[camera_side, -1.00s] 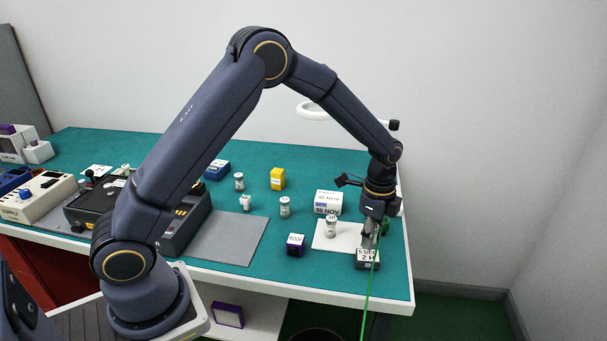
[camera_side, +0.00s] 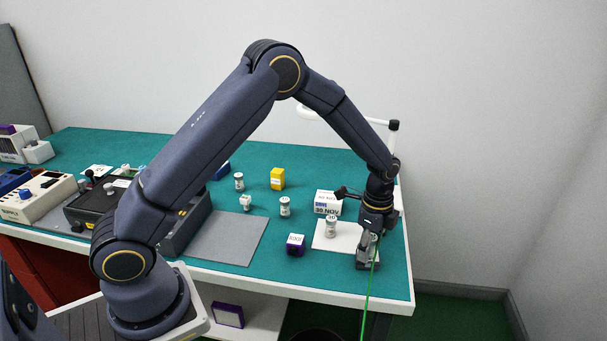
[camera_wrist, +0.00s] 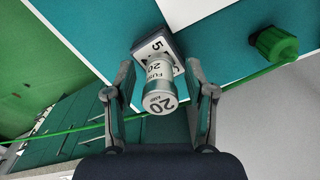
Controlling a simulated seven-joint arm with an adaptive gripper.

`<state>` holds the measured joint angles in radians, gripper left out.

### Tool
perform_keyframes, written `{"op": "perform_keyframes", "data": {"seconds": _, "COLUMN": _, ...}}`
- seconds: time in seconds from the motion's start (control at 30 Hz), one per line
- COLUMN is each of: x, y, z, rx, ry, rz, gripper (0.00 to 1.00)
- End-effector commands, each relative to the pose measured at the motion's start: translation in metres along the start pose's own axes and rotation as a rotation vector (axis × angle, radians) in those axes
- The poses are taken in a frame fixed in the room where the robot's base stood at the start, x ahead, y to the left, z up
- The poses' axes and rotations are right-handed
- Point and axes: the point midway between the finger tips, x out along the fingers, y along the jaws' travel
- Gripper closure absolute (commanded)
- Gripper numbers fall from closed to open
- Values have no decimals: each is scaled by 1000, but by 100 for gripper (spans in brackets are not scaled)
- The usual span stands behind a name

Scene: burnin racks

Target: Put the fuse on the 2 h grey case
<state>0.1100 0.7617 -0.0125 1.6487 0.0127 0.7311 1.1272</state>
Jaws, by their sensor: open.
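A silver fuse (camera_wrist: 160,88) with "20" on its end cap stands between my fingers in the wrist view. Its far end meets a small dark case (camera_wrist: 158,46) with a white label, on which a "5" can be read; the rest is partly covered by the fuse. My gripper (camera_wrist: 163,100) is open, with a visible gap on each side of the fuse. In the side view my gripper (camera_side: 368,257) is low at the table's front right, covering most of the case. I cannot read "2 h" on the label now.
Another fuse (camera_side: 330,228) stands on the white mat (camera_side: 325,245) just left of my gripper. A white "30 NOV" box (camera_side: 327,202) is behind, a purple box (camera_side: 296,244) further left.

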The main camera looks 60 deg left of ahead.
Motion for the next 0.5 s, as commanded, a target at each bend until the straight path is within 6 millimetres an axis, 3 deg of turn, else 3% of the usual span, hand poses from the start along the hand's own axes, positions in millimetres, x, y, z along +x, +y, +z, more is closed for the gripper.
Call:
{"op": "perform_keyframes", "data": {"seconds": 0.27, "x": -12, "y": -1, "z": 0, "rx": 0, "ry": 2, "rz": -4, "gripper": 45}}
{"op": "perform_keyframes", "data": {"seconds": 0.5, "x": -64, "y": -1, "z": 0, "rx": -1, "ry": 3, "rz": -5, "gripper": 45}}
